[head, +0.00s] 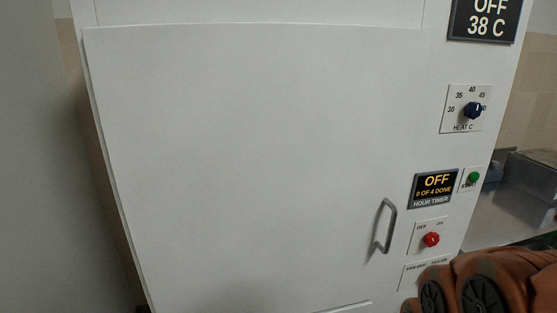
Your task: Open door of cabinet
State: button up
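The white cabinet door (250,150) fills most of the head view and sits flush in its frame, looking closed. A grey vertical bar handle (391,226) is fixed near its lower right edge. Orange-brown parts of my arm show at the bottom right corner, to the right of the handle. My gripper's fingers are not in view, and the lower edge of the door is partly cut off by the picture.
On the cabinet's right panel are a blue heat knob (473,110), an hour timer display (433,188) reading OFF, a green start button (473,177) and a red switch (431,239). A metal counter (505,212) with a grey box (532,174) lies at the right.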

aim_at(256, 167)
jog(key=z, duration=0.05)
jog(key=k, duration=1.05)
jog(key=u, duration=0.8)
jog(key=i, duration=1.2)
jog(key=z, duration=0.7)
